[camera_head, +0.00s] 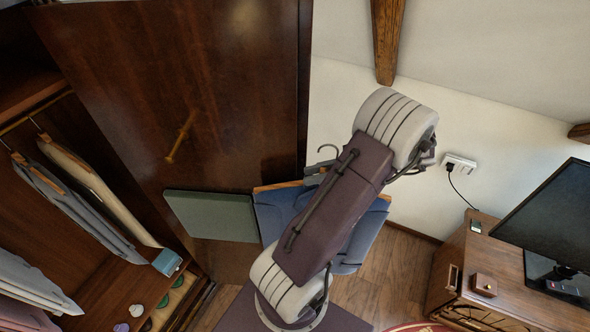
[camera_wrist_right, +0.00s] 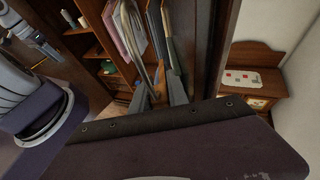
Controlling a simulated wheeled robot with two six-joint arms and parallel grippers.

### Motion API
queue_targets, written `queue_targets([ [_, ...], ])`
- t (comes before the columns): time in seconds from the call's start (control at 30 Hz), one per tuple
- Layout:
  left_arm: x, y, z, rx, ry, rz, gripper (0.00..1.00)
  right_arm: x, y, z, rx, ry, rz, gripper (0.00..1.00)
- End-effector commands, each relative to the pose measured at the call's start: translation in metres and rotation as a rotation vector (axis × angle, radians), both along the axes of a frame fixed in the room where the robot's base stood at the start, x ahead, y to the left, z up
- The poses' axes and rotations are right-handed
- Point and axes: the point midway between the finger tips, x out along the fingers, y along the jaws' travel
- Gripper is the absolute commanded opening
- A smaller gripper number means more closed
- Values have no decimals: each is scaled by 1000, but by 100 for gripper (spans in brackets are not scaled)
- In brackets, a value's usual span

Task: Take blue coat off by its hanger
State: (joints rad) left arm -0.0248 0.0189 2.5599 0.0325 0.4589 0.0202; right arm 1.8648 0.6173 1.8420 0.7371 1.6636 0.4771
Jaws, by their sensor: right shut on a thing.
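The blue coat (camera_head: 274,216) hangs from a wooden hanger (camera_head: 277,186) in the head view, in front of the dark armoire door. The hanger's metal hook (camera_head: 328,149) stands up free, with no rod in it. My right gripper (camera_head: 316,172) is shut on the hanger near the base of the hook, partly hidden by my right arm. That arm also covers much of the coat's middle. In the right wrist view the fingers (camera_wrist_right: 160,95) reach forward, and the grip itself is hard to make out. My left gripper is not in view.
The open armoire holds other garments (camera_head: 75,205) on a rod (camera_head: 35,108) at the left. A grey-green panel (camera_head: 212,216) stands beside the coat. A wooden desk (camera_head: 490,270) with a monitor (camera_head: 550,215) is at the right. Some floor (camera_head: 395,262) shows between coat and desk.

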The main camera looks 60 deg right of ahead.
Motion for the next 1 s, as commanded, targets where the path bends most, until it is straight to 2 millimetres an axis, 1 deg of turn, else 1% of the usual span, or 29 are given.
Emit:
queue_targets([
  [0.03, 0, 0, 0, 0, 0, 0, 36, -8, -4, 0, 0, -2, -2, 0],
  [0.3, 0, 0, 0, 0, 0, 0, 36, -49, -25, 0, -1, 0, -2, 0],
  [0.5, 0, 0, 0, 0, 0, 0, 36, -70, -36, 0, -1, 1, -1, 0],
  [0.7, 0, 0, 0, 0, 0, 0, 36, -79, -39, 1, 0, 1, 0, 0],
  [1.0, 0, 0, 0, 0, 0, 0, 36, -80, -40, 1, 0, 1, 1, 0],
])
